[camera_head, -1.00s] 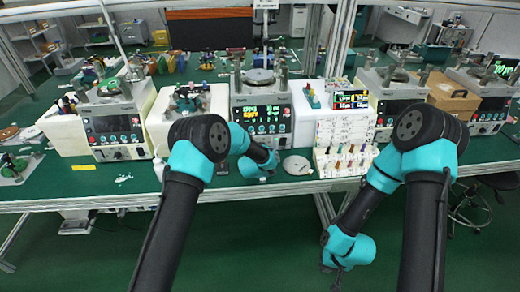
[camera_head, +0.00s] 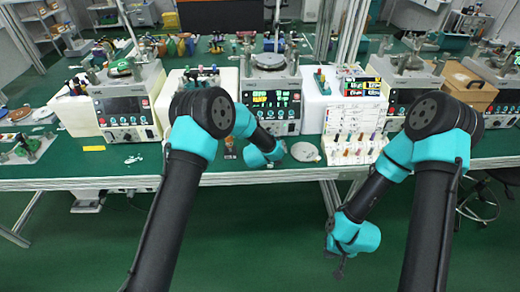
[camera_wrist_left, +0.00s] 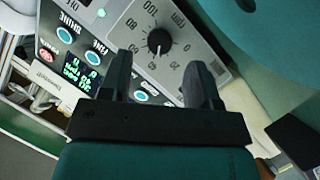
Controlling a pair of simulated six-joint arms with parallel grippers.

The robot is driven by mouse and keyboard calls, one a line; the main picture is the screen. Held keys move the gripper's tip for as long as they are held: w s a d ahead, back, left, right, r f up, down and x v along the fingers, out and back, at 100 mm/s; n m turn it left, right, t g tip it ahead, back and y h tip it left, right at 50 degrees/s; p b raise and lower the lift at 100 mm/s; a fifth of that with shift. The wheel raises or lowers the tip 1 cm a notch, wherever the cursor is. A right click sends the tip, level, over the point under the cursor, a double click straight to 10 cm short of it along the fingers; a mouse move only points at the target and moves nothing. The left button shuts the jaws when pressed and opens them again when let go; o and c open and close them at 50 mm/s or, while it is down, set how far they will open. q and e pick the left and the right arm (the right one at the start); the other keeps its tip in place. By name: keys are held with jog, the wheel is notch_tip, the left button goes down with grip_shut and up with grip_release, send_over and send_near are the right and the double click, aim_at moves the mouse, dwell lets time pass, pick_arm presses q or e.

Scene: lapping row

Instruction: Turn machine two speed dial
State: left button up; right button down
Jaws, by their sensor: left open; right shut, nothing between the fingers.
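The speed dial (camera_wrist_left: 158,40) is a black knob with a white pointer on a grey panel with a printed rpm scale, upside down in the left wrist view. My left gripper (camera_wrist_left: 160,78) is open, its two dark fingers apart just short of the knob and not closed on it. In the head view the left arm reaches the middle machine (camera_head: 270,98), which has a green-lit display. My left fingers and the dial are hidden there behind my own arm. My right gripper (camera_head: 338,268) is shut and empty, low in front of the bench, away from the machines.
Another machine (camera_head: 125,107) stands to the left, and more stand to the right. A white rack (camera_head: 352,148) with several small coloured pieces and a round pale disc (camera_head: 305,152) sit right of my left gripper. The green bench's front edge (camera_head: 240,178) runs below.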

pick_arm(q)
jog(key=v, duration=1.3)
jog(key=shift+s+r, duration=0.15)
jog(key=shift+r, duration=0.05)
